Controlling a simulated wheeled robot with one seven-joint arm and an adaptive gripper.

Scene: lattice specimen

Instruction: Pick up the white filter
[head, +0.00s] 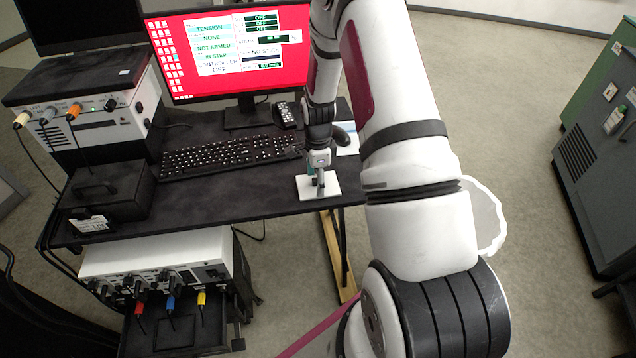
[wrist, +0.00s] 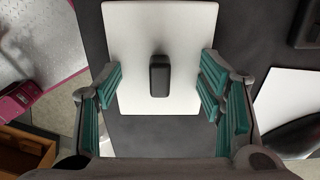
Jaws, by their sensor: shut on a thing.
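The white filter (head: 305,187) is a flat white plate with a small dark block on its middle. It shows at the desk's right front part in the head view. In the wrist view the plate (wrist: 135,30) lies ahead between the teal-padded fingers. My gripper (head: 320,176) points down over the plate. In the wrist view my gripper (wrist: 161,80) has its fingers at the plate's left and right edges, shut on it, with the dark block (wrist: 160,76) between them and apart from both. I cannot tell whether the plate touches the desk.
The dark desk (head: 250,198) holds a keyboard (head: 225,154), a red-screened monitor (head: 235,95) and a small black handset (head: 285,115). A white sheet (wrist: 285,95) with a dark rounded object lies near the plate. Instrument boxes (head: 100,120) stand left. A green-grey cabinet (head: 605,140) stands right.

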